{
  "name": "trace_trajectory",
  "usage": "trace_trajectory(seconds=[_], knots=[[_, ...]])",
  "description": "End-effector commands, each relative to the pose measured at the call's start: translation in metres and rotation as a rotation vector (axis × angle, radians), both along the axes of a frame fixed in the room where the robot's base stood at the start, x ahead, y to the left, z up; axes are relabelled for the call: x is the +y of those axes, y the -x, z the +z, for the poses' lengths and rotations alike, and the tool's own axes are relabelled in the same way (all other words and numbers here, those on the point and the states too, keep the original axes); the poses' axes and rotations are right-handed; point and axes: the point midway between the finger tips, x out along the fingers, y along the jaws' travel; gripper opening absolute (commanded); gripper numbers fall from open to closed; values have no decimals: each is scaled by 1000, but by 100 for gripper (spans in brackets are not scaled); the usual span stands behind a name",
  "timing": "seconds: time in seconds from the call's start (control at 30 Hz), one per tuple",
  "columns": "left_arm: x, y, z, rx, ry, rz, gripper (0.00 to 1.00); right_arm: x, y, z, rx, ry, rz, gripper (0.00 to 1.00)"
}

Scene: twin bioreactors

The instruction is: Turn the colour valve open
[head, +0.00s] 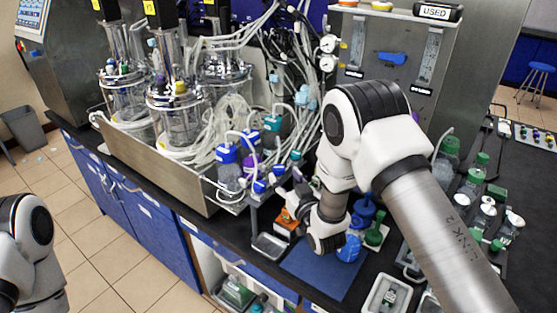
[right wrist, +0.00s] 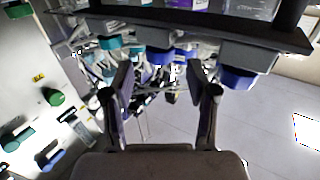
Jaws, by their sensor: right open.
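No part is clearly marked as the colour valve, so I cannot tell which one it is. A blue lever-like handle (head: 391,58) sits on the front of the steel cabinet, between two flow tubes. In the right wrist view a green knob (right wrist: 54,97) and a blue piece (right wrist: 48,160) show on a pale surface at left. My right gripper (right wrist: 165,88) is open, with nothing between its fingers; coloured caps and tubing lie beyond it. My left gripper is out of view.
Glass bioreactor vessels (head: 175,110) stand in a steel tray (head: 160,170) at left, with many loose tubes. A blue mat (head: 318,268) lies on the black bench. Green-capped bottles (head: 476,175) and a white tray (head: 385,296) stand around my right arm.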

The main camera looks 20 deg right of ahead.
Motion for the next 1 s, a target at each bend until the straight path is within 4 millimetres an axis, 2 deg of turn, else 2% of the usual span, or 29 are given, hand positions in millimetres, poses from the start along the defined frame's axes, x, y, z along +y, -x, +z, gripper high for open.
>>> trace_trajectory(seconds=[0.03,0.23,0.37,0.53,0.57,0.7,0.73,1.0], knots=[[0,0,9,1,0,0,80,1,-10,5,-2,0,0,58],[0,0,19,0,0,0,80,5,-44,2,1,-1,-1,58],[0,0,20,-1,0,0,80,6,-52,1,1,-1,-1,58],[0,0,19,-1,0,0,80,6,-52,0,2,0,-1,58],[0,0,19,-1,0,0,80,6,-52,0,2,0,-1,54],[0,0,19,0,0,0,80,6,-52,0,2,0,-1,5],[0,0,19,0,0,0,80,6,-52,0,2,0,0,0],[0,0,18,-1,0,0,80,5,-52,-1,3,0,7,0]])
